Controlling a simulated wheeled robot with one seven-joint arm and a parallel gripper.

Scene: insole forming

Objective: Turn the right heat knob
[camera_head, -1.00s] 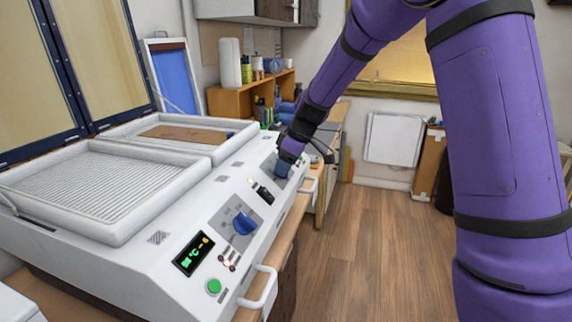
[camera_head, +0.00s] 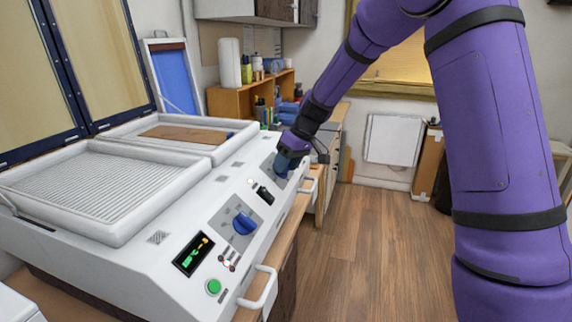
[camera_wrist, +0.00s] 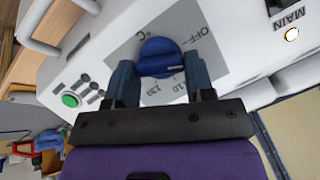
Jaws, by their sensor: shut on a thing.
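The right heat knob (camera_wrist: 159,58) is a round blue dial on a grey plate with temperature markings and OFF, seen in the wrist view. My gripper (camera_wrist: 159,77) has its two blue-grey fingers on opposite sides of this knob and is shut on it. In the head view my gripper (camera_head: 286,162) is at the far control panel, and it largely hides the knob there. The left heat knob (camera_head: 243,223) is blue and stands free on the nearer panel of the white machine (camera_head: 150,258).
A black main switch (camera_head: 264,195) sits between the two knob panels. White handles (camera_head: 262,288) stick out along the machine's front. Two trays (camera_head: 92,232) lie on top, the far one holding a brown sheet (camera_head: 188,134). The wooden floor (camera_head: 370,240) to the right is clear.

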